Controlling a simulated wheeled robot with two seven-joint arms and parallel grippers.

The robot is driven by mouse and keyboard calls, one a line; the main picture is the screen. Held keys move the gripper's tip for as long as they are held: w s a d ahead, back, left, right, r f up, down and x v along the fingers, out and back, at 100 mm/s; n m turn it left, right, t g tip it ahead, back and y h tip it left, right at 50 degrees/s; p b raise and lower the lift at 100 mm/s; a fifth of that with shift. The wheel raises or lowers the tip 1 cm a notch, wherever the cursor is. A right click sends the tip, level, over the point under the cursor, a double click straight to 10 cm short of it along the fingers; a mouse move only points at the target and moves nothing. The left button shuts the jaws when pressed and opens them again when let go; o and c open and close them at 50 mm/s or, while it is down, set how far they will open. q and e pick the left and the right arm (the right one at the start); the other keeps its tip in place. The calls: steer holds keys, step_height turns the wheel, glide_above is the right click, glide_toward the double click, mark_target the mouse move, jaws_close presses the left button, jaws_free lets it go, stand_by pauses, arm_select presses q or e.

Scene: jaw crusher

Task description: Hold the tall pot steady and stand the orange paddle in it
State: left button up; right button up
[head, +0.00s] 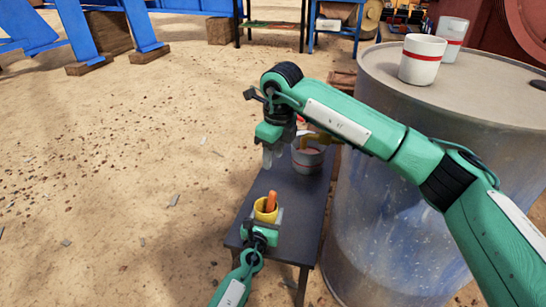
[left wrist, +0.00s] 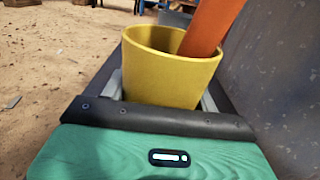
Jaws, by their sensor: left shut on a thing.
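The tall yellow pot (head: 262,215) stands on the near part of a dark narrow table. My left gripper (head: 264,226) is shut on this pot from the near side; in the left wrist view the pot (left wrist: 165,75) sits between its fingers. The orange paddle (head: 272,201) stands in the pot. In the left wrist view the paddle (left wrist: 208,25) leans right against the rim; its lower end is hidden inside. My right gripper (head: 273,156) hangs above the table behind the pot, apart from the paddle, with its fingers open and empty.
A grey pot with a red band (head: 308,158) stands farther back on the dark table (head: 291,215), with a yellowish thing (head: 317,139) by it. A large drum (head: 400,200) closes off the right side and carries white red-banded cups (head: 422,62). Sandy ground lies open at left.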

arm_select(q)
steer(key=o, duration=1.1)
steer(key=shift+s, duration=0.1)
